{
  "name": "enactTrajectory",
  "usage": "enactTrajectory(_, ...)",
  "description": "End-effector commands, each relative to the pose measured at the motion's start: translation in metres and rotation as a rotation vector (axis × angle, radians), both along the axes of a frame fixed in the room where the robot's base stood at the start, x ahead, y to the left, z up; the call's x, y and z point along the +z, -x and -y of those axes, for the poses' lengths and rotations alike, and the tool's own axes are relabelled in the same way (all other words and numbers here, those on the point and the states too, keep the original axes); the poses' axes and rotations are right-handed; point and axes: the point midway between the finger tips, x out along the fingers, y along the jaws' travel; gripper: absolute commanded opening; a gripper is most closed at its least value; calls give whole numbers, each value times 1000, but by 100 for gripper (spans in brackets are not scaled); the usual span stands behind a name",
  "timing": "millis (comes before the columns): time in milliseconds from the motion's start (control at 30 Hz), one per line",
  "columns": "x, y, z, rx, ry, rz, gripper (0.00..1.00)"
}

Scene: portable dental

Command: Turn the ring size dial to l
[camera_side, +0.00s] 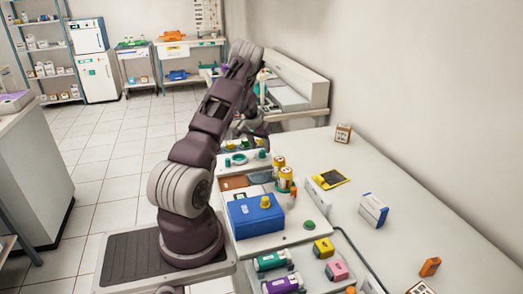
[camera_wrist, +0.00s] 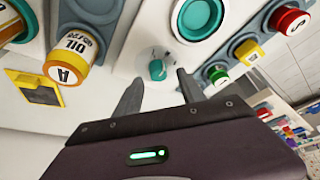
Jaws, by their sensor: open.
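A small teal knob (camera_wrist: 157,69), which looks like the ring size dial, stands on a white panel in the wrist view. Small marks surround it, too small to read, so I cannot tell its setting. My gripper (camera_wrist: 159,78) is open, with one finger on each side of the knob's near side. I cannot tell whether the fingers touch it. In the side view my gripper (camera_side: 250,128) is at the far end of the white unit, partly hidden by my arm.
A larger teal round piece (camera_wrist: 201,18) sits beyond the knob. A yellow-capped OIL bottle (camera_wrist: 70,58) stands left; green (camera_wrist: 217,75), yellow (camera_wrist: 248,51) and red (camera_wrist: 289,20) caps are right. A blue box (camera_side: 255,216) sits nearer the arm base. The table's right side has free room.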

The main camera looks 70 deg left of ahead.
Motion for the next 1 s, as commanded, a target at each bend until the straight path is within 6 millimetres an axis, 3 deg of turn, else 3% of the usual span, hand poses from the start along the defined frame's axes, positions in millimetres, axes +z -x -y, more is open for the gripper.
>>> enactTrajectory(200, -22, -7, -6, -2, 1, 1, 47)
enactTrajectory(433, -23, -8, -6, -2, 2, 2, 47)
enactTrajectory(667, -23, -8, -6, -2, 2, 2, 2)
enactTrajectory(1000, -22, -8, -5, 29, 2, 2, 0)
